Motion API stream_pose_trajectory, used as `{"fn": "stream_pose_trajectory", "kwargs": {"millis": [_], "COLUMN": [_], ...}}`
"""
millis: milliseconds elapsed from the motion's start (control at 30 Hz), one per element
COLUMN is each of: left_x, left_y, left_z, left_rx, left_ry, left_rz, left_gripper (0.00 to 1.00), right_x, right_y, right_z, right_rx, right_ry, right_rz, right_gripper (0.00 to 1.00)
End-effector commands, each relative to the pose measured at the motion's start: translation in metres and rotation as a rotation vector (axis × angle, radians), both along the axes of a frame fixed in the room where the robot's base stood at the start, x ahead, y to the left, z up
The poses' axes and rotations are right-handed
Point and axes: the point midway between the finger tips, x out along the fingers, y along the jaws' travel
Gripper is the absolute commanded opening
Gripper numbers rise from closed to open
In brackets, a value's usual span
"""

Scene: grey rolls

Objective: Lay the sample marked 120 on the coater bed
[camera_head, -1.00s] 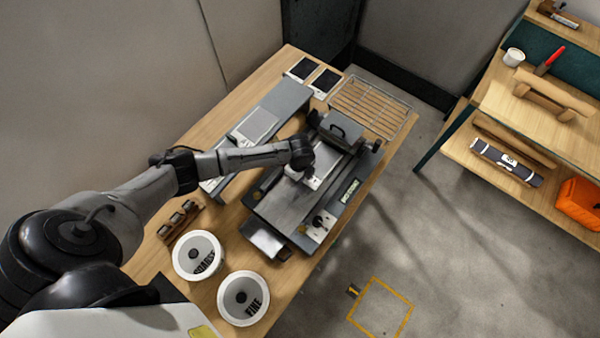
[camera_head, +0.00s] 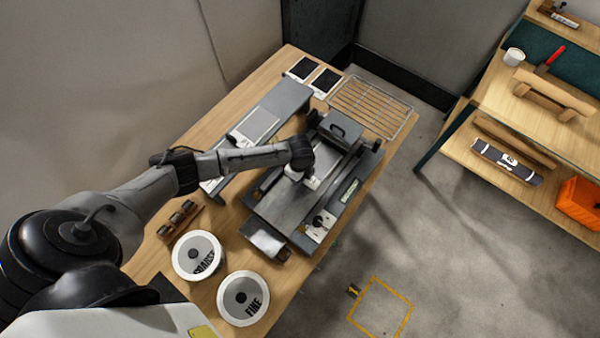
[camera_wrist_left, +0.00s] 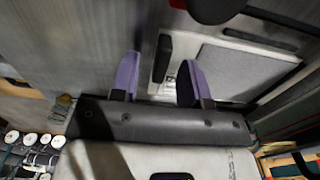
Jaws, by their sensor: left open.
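The coater (camera_head: 285,210) stands on the wooden bench with its dark bed facing up. A pale sample card (camera_head: 329,168) lies on the bed, partly hidden by my left wrist. My left gripper (camera_head: 297,174) is low over the bed at this card. In the left wrist view its purple fingers (camera_wrist_left: 158,82) are apart, with the edge of the card (camera_wrist_left: 245,72) and a black block (camera_wrist_left: 163,58) just beyond them. The marking on the card is too small to read. Another pale card (camera_head: 257,124) lies on the long grey stand. My right gripper is not in view.
Two white tubs (camera_head: 198,255) marked COARSE and FINE (camera_head: 244,298) stand at the bench's near end. A wire rack (camera_head: 372,106) and two dark-faced cards (camera_head: 302,69) lie at the far end. A second bench (camera_head: 540,125) stands at the right.

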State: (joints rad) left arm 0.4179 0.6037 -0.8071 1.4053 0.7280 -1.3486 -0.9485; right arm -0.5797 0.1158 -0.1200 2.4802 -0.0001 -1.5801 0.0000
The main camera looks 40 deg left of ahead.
Motion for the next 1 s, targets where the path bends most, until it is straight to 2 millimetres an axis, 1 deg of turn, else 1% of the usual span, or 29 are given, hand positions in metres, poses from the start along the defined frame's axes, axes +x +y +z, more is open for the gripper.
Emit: {"fn": "stream_pose_trajectory", "kwargs": {"millis": [67,167,267,500,700,833,1000], "left_x": [0.000,0.001,0.000,0.001,0.000,0.000,0.000], "left_y": [0.000,0.000,0.001,0.000,0.000,0.000,0.000], "left_z": [0.004,0.014,0.031,0.080,0.112,0.127,0.136], "left_rx": [0.000,-0.002,-0.001,-0.001,0.000,-0.001,0.000], "left_ry": [-0.001,-0.002,-0.004,-0.005,-0.003,-0.002,-0.001], "left_rz": [0.000,0.000,-0.001,-0.001,-0.001,0.000,0.000], "left_gripper": [0.42,0.42,0.42,0.42,0.42,0.42,0.42], "right_x": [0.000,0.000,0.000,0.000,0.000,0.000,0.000], "right_y": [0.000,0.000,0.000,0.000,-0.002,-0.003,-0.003], "right_z": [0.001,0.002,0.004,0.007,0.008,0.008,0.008], "right_rx": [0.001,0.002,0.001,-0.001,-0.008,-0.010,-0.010], "right_ry": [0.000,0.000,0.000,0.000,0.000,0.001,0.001], "right_rz": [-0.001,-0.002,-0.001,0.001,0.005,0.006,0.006], "right_gripper": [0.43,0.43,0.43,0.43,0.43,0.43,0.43]}}
